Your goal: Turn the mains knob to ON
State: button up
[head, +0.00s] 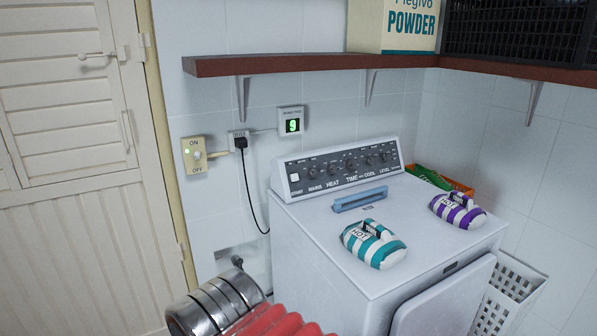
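The white machine's sloped black panel (345,168) carries a row of dark knobs and a white button. The knob above the MAINS label (312,171) is near the panel's left end. Its pointer is too small to read. On the wall to the left is a cream switch plate (194,158) marked ON at the top and OFF at the bottom. It has a lit green light and a small lever sticking out to the right. My gripper is not in view. Silver rings and a red ribbed part at the bottom look like part of my arm.
A black plug sits in a wall socket (239,141), its cable hanging down. A small display (291,121) shows a green 9. A teal-striped iron-shaped item (374,244), a purple-striped one (458,210) and a blue bar (360,199) lie on the machine. A brown shelf (300,63) runs above.

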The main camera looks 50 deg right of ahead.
aim_at(312, 173)
jog(key=z, duration=0.3)
jog(key=i, duration=1.25)
jog(key=z, duration=0.55)
